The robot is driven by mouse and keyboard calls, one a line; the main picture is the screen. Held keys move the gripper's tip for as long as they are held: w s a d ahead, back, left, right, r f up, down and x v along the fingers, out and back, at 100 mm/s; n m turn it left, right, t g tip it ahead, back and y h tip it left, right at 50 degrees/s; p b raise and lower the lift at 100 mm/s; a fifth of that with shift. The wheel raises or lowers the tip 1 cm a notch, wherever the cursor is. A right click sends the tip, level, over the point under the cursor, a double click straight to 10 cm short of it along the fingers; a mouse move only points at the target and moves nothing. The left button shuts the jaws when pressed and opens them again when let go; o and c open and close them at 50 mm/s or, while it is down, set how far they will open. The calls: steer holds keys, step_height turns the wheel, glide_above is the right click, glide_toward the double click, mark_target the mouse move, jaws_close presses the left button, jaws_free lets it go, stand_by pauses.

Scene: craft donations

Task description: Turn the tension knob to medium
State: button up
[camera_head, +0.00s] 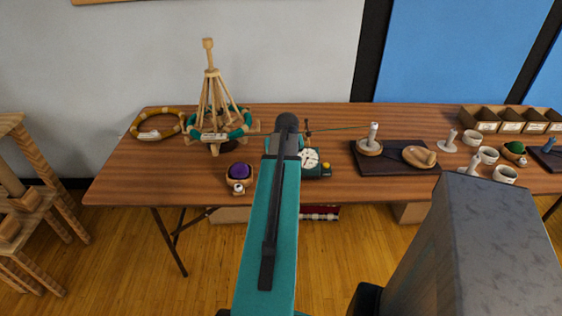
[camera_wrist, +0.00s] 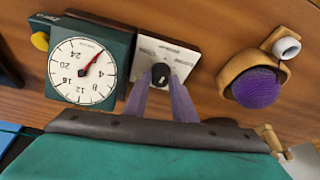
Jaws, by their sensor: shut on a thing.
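The tension knob (camera_wrist: 160,74) is a small black knob on a pale marked plate (camera_wrist: 180,57) with a dark frame, seen in the wrist view. My gripper (camera_wrist: 161,82) is shut on the knob, with its two purple-grey fingers on either side of it. The markings on the plate are too small to read, so the knob's setting cannot be told. A teal box with a white dial (camera_wrist: 82,71) and a red pointer stands beside the plate. In the head view the dial (camera_head: 309,159) shows, but my arm hides the knob and gripper.
A purple ball in a wooden holder (camera_wrist: 255,87) sits close to the plate. A wooden swift with teal yarn (camera_head: 218,130) stands at the left, with a thread running right to a dark tray (camera_head: 393,168). Cups and wooden bins (camera_head: 487,126) are at the right.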

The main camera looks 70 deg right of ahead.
steer(key=shift+s+n, duration=0.1)
steer(key=shift+n, duration=0.4)
steer(key=o, duration=1)
steer(key=shift+d+b+v, duration=0.2)
steer(key=shift+b+v, duration=0.5)
steer(key=shift+v, duration=6.2)
steer(key=shift+s, duration=0.15)
